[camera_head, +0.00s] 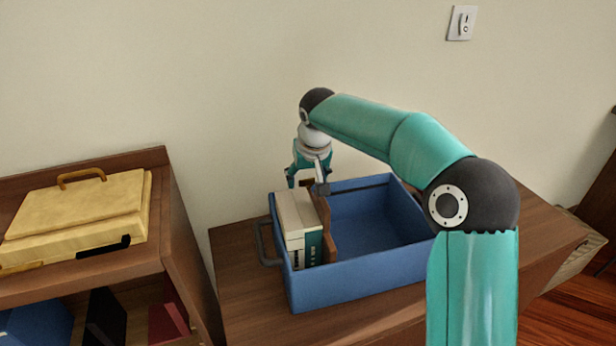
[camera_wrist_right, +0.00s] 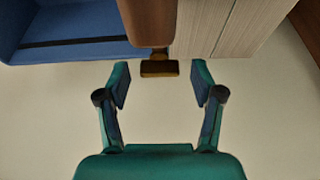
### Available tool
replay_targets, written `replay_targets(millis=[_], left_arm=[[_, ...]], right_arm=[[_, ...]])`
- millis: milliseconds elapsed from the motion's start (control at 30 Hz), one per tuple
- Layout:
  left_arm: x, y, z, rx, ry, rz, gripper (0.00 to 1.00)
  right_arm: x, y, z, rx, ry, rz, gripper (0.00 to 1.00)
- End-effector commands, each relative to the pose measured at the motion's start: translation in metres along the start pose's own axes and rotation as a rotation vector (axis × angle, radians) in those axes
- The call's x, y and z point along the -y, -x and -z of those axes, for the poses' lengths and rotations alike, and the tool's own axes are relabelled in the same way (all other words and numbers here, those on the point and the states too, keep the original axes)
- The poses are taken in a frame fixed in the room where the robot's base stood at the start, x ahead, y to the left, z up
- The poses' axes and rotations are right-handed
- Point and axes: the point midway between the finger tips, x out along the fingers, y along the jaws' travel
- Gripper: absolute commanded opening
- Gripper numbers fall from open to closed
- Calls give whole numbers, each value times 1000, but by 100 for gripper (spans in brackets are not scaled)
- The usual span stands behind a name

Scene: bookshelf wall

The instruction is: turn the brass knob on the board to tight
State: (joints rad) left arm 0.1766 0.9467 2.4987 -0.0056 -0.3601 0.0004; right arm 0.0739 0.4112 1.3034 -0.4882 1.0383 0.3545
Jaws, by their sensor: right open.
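The brass knob (camera_wrist_right: 158,68) shows in the right wrist view as a small flat brass bar on the end of the brown board (camera_wrist_right: 148,20). In the head view the board (camera_head: 328,232) stands upright in the blue crate, against the books; there the knob is mostly hidden by the gripper. My right gripper (camera_head: 307,187) is above the crate's far edge. In the right wrist view my right gripper (camera_wrist_right: 160,78) is open, with one finger on each side of the knob and a gap to both. My left gripper is not in view.
The blue crate (camera_head: 360,276) stands on a wooden cabinet top (camera_head: 238,275), with pale books (camera_head: 296,222) at its left end and its right part empty. A shelf with a yellow case (camera_head: 78,205) stands at left. A wall switch (camera_head: 462,22) is at upper right.

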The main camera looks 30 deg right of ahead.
Motion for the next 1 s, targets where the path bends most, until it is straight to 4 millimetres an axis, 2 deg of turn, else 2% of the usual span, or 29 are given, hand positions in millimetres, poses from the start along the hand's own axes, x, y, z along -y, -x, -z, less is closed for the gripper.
replay_targets(millis=[133, 167, 500, 767, 1000], left_arm=[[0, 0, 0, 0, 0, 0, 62], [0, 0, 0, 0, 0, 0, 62], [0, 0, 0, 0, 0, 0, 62], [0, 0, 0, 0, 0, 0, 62], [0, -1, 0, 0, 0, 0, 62]], right_arm=[[0, 0, 0, 0, 0, 0, 67], [0, 0, 0, 0, 0, 0, 63], [0, 0, 0, 0, 0, 0, 7], [0, 1, 0, 0, -16, -7, 6], [1, 1, 1, -2, -100, -42, 6]])
